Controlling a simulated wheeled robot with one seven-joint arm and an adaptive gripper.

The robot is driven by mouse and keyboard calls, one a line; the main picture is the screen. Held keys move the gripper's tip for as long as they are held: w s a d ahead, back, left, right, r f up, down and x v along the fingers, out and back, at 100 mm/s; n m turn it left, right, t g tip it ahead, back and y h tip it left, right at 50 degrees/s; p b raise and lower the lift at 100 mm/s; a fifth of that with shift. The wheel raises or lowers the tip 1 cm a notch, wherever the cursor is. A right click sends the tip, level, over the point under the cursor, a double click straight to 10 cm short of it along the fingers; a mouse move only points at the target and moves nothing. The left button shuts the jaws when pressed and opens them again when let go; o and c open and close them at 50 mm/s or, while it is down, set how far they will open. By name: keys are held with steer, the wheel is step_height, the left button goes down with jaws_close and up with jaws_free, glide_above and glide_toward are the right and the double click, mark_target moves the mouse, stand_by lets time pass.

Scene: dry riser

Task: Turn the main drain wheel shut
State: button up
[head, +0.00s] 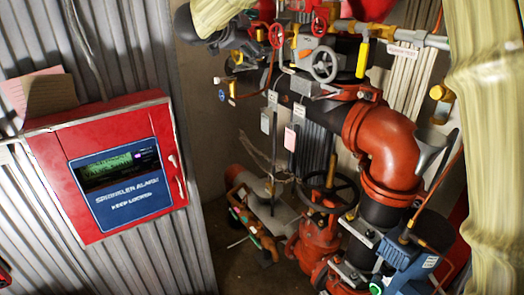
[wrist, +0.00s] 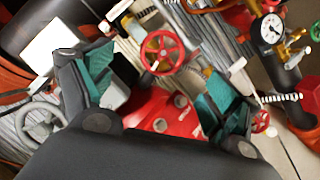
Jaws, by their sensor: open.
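Several handwheels show, and I cannot tell by a readable label which is the main drain wheel. In the wrist view my gripper (wrist: 158,88) is open, with teal pads and nothing between them. A red handwheel (wrist: 162,52) lies beyond the gap between the fingers, apart from them. A grey handwheel (wrist: 40,122) is left of the left finger. In the head view are a red wheel (head: 276,35), another red wheel (head: 320,20), a grey wheel (head: 324,64) and a large black wheel (head: 330,190) on a red valve.
A red sprinkler alarm box (head: 122,165) hangs on the corrugated wall at left. A thick orange-red pipe elbow (head: 385,145) and a blue device (head: 405,265) crowd the right. A gauge (wrist: 270,28) shows in the wrist view.

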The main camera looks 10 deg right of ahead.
step_height(320, 180, down, 37)
steer(key=d+n+t+y+b, duration=0.1)
steer(key=n+t+y+b, duration=0.1)
steer(key=n, duration=0.7)
steer(key=shift+d+r+y+b, duration=0.2)
steer(key=shift+d+y+b, duration=0.25)
steer(key=shift+y, duration=0.65)
steer(key=shift+w+a, duration=0.1)
steer(key=s+f+n+g+y+b, duration=0.1)
steer(key=s+f+n+y, duration=0.15)
steer(key=s+f, duration=0.75)
steer(key=s+f+n+g+y+b, duration=0.1)
steer(key=s+f+n+g+b, duration=0.3)
steer(key=f, duration=1)
steer(key=s+f+n+t+y+p, duration=0.1)
steer(key=s+f+n+y, duration=0.1)
steer(key=s+f, duration=0.9)
steer(key=s+f+n+g, duration=0.1)
steer(key=s+f, duration=0.4)
steer(key=s, duration=0.5)
steer(key=s+d+f+n+g+y+b, duration=0.1)
steer(key=s+f+g, duration=0.3)
steer(key=s, duration=0.7)
steer(key=s+f+n+g+y+b, duration=0.1)
steer(key=s+f+g, duration=0.1)
steer(key=s+f, duration=0.4)
steer(key=s, duration=0.5)
steer(key=shift+d+n+g, duration=0.35)
steer(key=shift+d+g, duration=0.05)
